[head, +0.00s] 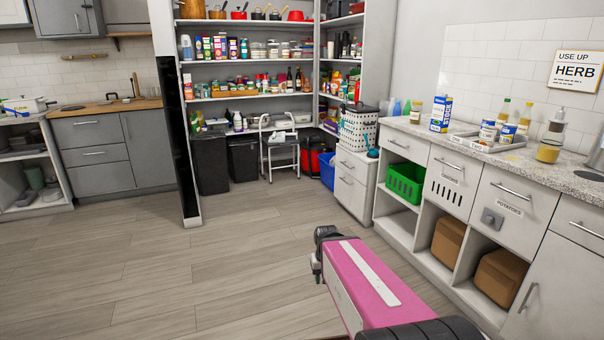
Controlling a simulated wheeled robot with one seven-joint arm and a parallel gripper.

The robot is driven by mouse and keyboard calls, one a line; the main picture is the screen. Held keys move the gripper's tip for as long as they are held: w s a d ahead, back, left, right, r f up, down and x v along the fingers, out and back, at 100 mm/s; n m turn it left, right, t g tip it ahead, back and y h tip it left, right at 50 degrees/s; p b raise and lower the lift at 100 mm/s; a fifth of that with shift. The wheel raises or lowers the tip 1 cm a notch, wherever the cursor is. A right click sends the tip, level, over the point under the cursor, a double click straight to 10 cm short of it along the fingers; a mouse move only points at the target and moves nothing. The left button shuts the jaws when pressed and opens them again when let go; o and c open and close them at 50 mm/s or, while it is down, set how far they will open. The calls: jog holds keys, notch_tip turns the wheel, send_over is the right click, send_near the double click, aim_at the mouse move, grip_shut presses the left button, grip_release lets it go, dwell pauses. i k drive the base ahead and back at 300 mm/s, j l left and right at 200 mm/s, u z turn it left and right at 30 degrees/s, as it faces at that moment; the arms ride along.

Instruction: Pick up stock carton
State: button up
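A tall blue-and-white carton (441,114) stands upright on the right-hand counter, near its far end; its label is too small to read. Two plain brown boxes, one farther back (448,241) and one nearer (500,277), sit in open cubbies under that counter. I cannot tell by label which of these is the stock carton. My pink arm reaches in from the bottom right over the floor. The dark end of my arm, with my gripper (316,266), is small and apart from all of them. Its fingers are not clear.
On the counter (420,128) are a tray (470,143) with blue-and-white containers, bottles and a pump bottle (552,135). A green basket (405,183) sits in a cubby. Pantry shelves (260,60) stand behind. The wooden floor (200,270) at left is clear.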

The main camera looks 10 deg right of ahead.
aim_at(440, 117)
jog(key=i, duration=1.1)
